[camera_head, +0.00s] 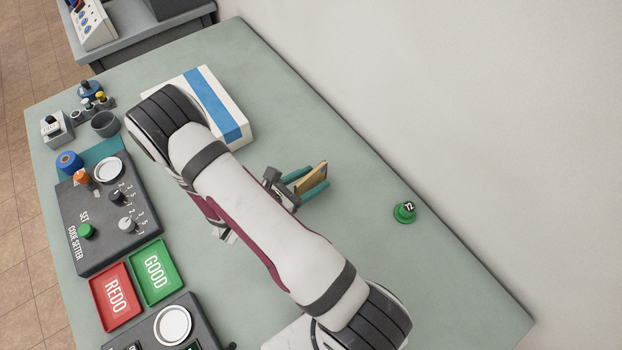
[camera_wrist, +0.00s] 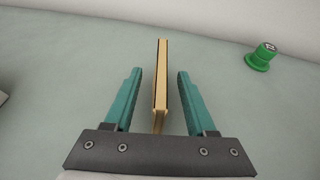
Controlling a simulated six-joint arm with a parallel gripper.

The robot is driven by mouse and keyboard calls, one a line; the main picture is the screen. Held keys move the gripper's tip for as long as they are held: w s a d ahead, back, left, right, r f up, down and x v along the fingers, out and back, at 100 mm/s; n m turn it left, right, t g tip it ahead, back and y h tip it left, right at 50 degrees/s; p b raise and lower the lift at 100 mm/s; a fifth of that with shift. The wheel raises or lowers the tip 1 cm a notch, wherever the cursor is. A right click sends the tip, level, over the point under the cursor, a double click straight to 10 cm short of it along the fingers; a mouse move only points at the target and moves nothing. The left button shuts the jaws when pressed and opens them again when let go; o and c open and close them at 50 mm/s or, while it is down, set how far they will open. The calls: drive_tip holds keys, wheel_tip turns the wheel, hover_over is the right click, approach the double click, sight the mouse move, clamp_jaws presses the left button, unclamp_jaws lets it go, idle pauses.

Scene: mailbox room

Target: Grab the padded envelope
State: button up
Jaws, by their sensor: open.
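The padded envelope (camera_wrist: 161,85) is a thin tan packet standing on its edge, seen nearly edge-on in the wrist view. In the head view the envelope (camera_head: 312,179) shows a tan face beside the teal fingers. My gripper (camera_wrist: 158,90) is open, with one teal finger on each side of the envelope. A gap shows between the envelope and each finger in the wrist view. The envelope's far end reaches past the fingertips. Its lower near end runs down to the dark gripper base, and I cannot tell whether it touches.
A green round stamp-like object (camera_head: 404,212) stands to the right. A white box with a blue stripe (camera_head: 222,105) lies behind my arm. A dark code setter panel (camera_head: 105,215), a red REDO tray (camera_head: 116,297) and a green GOOD tray (camera_head: 155,272) are at left. The table's right side is mostly clear.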

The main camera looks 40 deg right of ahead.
clamp_jaws()
drive_tip(key=shift+r, duration=0.1)
idle(0.4)
